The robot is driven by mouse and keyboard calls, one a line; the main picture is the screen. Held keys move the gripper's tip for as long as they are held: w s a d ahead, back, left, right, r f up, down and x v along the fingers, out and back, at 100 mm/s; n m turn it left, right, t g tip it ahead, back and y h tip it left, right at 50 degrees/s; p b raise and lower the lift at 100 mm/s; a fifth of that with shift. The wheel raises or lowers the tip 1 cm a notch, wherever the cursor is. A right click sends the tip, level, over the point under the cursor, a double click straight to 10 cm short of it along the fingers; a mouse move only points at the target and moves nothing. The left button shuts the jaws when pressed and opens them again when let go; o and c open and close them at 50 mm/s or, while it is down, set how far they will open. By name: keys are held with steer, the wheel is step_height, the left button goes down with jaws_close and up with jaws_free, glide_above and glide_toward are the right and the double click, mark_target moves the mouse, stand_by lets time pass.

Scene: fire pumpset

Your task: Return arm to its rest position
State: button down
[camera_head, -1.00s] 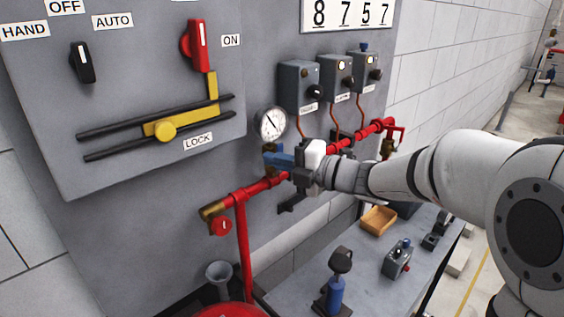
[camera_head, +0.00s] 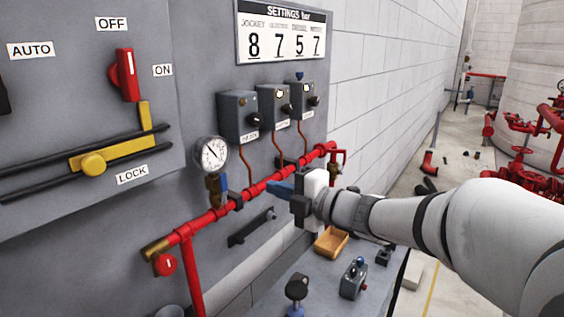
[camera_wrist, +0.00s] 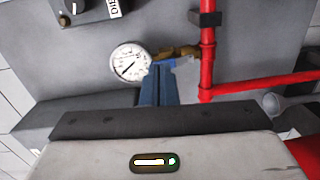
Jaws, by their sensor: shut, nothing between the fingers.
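My gripper (camera_head: 274,188) is in front of the red pipe (camera_head: 262,187), with its blue fingers together and nothing between them. My white arm (camera_head: 480,225) reaches in from the right of the head view. In the wrist view, the blue fingers (camera_wrist: 157,86) overlap the view of the brass fitting below the white pressure gauge (camera_wrist: 129,62). In the head view, this gauge (camera_head: 211,154) stands on the pipe, left of the gripper and apart from it. A blue handle (camera_head: 223,184) shows beside the brass valve under the gauge.
Several grey switch boxes (camera_head: 238,115) hang above the pipe. A bench (camera_head: 325,290) below carries a wooden tray (camera_head: 331,241), a control box (camera_head: 353,278) and a dark round-topped device (camera_head: 297,288). Open floor (camera_head: 440,285) lies at right, with red pipework (camera_head: 520,175) farther back.

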steer(key=d+f+m+t+h, duration=0.2)
steer(key=d+f+m+h, duration=0.1)
steer(key=d+m+h, duration=0.45)
steer(key=d+f+m+t+h, duration=0.1)
steer(key=d+f+m+h, duration=0.2)
steer(key=d+m+h, duration=0.45)
steer(key=s+d+f+m+g, duration=0.1)
steer(key=s+f+m+g, duration=0.4)
steer(key=s, duration=0.5)
steer(key=s+d+f+m+g, duration=0.2)
steer(key=s+f+m+g, duration=0.3)
steer(key=s+m, duration=0.3)
steer(key=s+f, duration=0.1)
steer(key=s, duration=0.2)
steer(key=shift+d+f+y, duration=0.15)
steer(key=shift+d+y, duration=0.05)
steer(key=shift+y, duration=0.2)
